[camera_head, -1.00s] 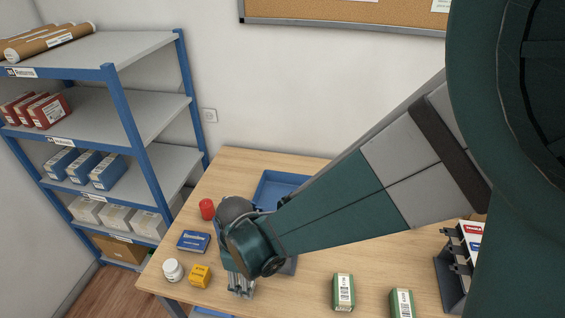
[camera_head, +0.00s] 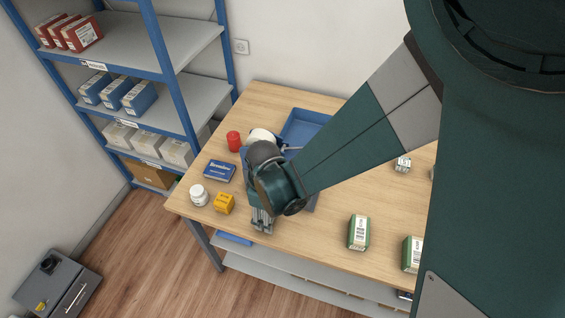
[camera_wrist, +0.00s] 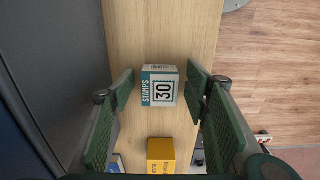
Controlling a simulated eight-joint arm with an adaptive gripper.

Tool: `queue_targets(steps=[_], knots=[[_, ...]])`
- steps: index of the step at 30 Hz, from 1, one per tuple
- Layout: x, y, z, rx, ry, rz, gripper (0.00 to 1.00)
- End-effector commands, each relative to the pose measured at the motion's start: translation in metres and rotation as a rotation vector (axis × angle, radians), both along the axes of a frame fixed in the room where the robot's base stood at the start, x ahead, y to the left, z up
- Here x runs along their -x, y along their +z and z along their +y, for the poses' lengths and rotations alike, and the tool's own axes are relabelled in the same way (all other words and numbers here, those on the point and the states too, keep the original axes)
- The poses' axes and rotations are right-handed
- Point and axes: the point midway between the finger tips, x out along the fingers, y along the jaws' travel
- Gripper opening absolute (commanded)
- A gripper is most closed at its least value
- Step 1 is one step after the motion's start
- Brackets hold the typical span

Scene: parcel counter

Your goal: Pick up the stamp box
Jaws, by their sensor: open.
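The stamp box (camera_wrist: 160,86), a small white and teal box printed STAMPS and 30, lies on the wooden counter in the wrist view. It sits between the two green fingers of my gripper, with a gap on each side. My gripper (camera_head: 262,222) is open and points down near the counter's front edge in the head view. I cannot make out the stamp box there; my gripper and wrist cover that area.
A yellow box (camera_head: 224,203) stands close left of my gripper. A white jar (camera_head: 199,195), blue box (camera_head: 219,171) and red cylinder (camera_head: 234,141) are farther left. A blue tray (camera_head: 303,124) lies behind my wrist. A green box (camera_head: 359,233) stands right, with bare counter between.

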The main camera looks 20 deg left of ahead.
Motion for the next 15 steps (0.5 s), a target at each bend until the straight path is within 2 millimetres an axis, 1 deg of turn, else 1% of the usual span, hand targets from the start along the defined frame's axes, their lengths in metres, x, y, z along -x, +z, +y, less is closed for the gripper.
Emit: queue_targets(steps=[9,11,15], knots=[[-0.0001,0.0001,0.0001,0.000,0.000,0.000,0.46],[0.0000,0.0001,0.0001,0.000,0.000,0.000,0.40],[0.0000,0.0001,0.0001,0.000,0.000,0.000,0.21]])
